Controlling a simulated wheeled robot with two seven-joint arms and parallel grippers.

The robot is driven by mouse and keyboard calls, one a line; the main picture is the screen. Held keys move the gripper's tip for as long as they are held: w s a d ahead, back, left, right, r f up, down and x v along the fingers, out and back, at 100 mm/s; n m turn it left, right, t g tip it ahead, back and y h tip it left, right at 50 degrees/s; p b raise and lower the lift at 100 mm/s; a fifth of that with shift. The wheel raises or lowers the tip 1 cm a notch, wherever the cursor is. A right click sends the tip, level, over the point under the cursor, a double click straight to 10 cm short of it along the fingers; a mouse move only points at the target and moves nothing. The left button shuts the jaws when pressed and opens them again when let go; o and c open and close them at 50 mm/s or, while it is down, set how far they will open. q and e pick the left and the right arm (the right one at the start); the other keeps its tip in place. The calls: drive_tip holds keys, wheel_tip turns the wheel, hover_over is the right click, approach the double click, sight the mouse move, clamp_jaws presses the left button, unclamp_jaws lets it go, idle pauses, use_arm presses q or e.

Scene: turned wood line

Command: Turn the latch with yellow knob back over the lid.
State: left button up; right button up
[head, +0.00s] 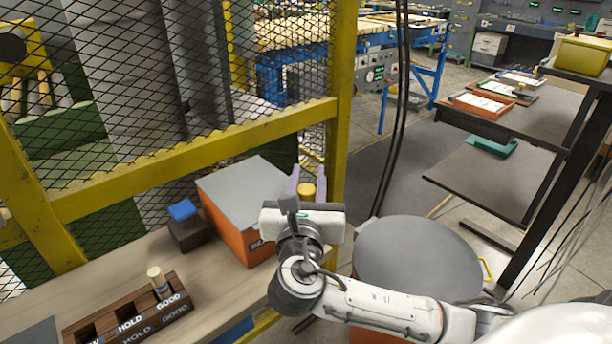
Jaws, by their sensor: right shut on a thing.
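An orange box (225,228) with a flat grey lid (243,186) stands on the wooden bench against the yellow-framed mesh guard. The yellow knob (305,191) of the latch shows just right of the lid. My right gripper (306,186) has its two pale fingers on either side of the knob and is shut on it. The latch arm below the knob is hidden behind my gripper's body, so I cannot tell its angle. My gripper also hides the box's right end. My left gripper is not in view.
A dark block with a blue top (184,222) sits left of the box. A wooden rack (128,312) marked HOLD and GOOD holds a peg (157,280) nearer the front. A yellow post (341,100) rises close behind my gripper. A round grey top (418,258) stands right.

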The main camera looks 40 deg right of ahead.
sight(306, 196)
drive_tip(key=shift+d+r, duration=0.1)
drive_tip(key=shift+r, duration=0.05)
drive_tip(key=o, duration=1.1)
drive_tip(key=shift+c, duration=0.2)
drive_tip(key=v, duration=1)
drive_tip(key=shift+a+b, duration=0.25)
drive_tip(key=shift+b, duration=0.05)
